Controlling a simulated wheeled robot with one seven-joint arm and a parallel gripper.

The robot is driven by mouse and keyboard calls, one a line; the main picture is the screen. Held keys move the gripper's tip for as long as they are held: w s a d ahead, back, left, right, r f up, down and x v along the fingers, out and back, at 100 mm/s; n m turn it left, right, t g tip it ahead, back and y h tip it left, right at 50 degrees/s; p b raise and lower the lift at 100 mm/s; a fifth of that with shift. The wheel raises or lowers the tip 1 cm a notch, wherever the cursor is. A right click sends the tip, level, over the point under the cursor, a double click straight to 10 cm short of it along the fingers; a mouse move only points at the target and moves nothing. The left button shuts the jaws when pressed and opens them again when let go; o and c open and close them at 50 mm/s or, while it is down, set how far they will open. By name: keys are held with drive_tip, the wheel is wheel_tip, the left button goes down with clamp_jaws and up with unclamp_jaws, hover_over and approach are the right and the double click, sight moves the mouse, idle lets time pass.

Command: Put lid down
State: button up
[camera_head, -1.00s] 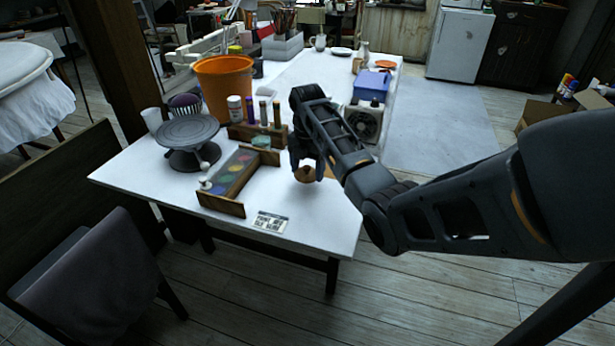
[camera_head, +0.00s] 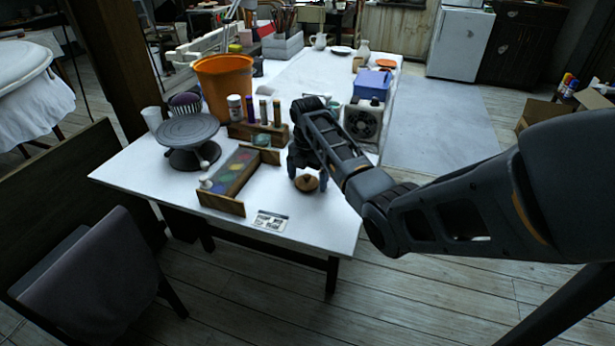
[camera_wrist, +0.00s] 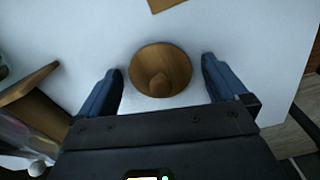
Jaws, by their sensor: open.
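The lid is a round brown wooden disc with a knob. It lies on the white table (camera_head: 325,215) near the right edge in the head view (camera_head: 306,184). In the wrist view the lid (camera_wrist: 160,70) lies knob up between the two fingers, with white gaps on both sides. My gripper (camera_head: 306,176) is open just above and behind the lid; it also shows in the wrist view (camera_wrist: 162,85). Neither finger touches the lid.
A wooden paint tray (camera_head: 230,180) stands left of the lid, with a rack of bottles (camera_head: 262,128) behind it. A card (camera_head: 270,221) lies in front. A banding wheel (camera_head: 187,130) and an orange bucket (camera_head: 224,85) stand further left. A fan (camera_head: 363,120) stands behind my arm.

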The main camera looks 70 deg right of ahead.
sight(308, 175)
wheel_tip(308, 175, up, 12)
drive_tip(key=shift+r+p, duration=0.15)
drive_tip(key=shift+p, duration=0.25)
idle(0.8)
